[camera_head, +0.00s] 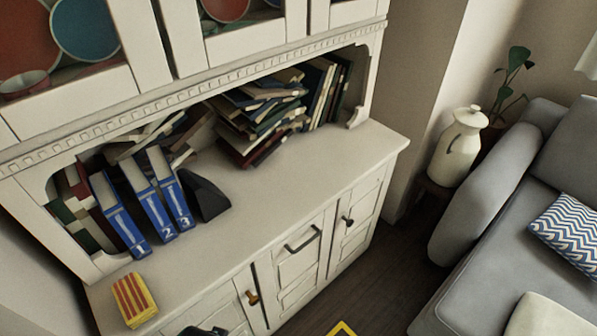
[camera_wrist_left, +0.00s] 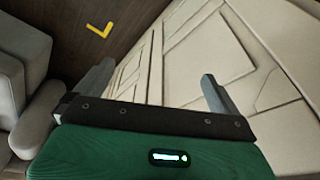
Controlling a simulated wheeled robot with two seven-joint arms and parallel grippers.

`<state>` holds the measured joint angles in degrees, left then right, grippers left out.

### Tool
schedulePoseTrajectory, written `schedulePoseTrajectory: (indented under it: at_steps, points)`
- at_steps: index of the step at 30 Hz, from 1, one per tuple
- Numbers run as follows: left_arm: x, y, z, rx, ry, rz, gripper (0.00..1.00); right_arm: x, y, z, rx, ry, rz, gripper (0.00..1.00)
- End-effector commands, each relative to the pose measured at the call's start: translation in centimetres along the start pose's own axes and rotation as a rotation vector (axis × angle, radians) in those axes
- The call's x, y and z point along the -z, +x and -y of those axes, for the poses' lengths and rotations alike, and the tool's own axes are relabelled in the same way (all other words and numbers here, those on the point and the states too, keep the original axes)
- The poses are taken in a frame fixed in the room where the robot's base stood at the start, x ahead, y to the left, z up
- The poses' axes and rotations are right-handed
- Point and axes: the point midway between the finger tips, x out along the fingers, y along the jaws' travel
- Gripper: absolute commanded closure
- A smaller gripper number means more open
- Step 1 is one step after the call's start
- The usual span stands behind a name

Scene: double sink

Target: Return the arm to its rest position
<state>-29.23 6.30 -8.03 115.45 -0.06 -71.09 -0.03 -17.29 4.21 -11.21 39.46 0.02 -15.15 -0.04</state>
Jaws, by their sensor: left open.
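My left gripper (camera_wrist_left: 158,76) shows in the left wrist view, its two grey fingers spread wide apart with nothing between them. The white cabinet front (camera_wrist_left: 190,50) lies beyond the fingers; I cannot tell the exact gap to it. In the head view only a small dark green piece, probably of my left arm, shows at the bottom edge, in front of the cabinet's lower drawers. The left fingers are not visible there. My right gripper is in neither view.
A white hutch (camera_head: 290,185) holds blue binders (camera_head: 158,205) numbered 1 to 3, a black bookend (camera_head: 205,196), piled books (camera_head: 258,115) and a yellow-red striped block (camera_head: 133,300). A grey sofa (camera_head: 500,215) and white jug (camera_head: 460,147) stand right. Dark floor lies between.

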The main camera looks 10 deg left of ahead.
Motion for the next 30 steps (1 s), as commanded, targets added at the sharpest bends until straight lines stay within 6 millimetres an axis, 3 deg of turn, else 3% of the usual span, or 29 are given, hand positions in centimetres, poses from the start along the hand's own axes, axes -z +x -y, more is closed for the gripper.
schedulePoseTrajectory:
  at_steps: [1,6,15,22,27,30]
  points:
    - [-0.8,2.4,-0.1,-0.002,0.001,0.015,0.0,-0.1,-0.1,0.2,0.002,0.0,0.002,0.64]
    - [-4.2,9.8,-0.4,-0.006,0.006,0.042,0.0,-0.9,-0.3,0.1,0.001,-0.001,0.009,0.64]
    - [-13.2,20.0,-1.0,-0.013,0.017,0.093,0.0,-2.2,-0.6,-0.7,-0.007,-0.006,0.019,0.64]
    - [-21.8,24.7,-1.2,-0.016,0.026,0.133,0.0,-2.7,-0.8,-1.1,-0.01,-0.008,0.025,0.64]
    - [-27.1,26.1,-1.1,-0.018,0.032,0.153,0.0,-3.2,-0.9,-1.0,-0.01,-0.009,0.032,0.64]
    - [-28.9,26.4,-1.1,-0.018,0.034,0.159,0.0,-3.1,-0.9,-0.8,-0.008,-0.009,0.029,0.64]
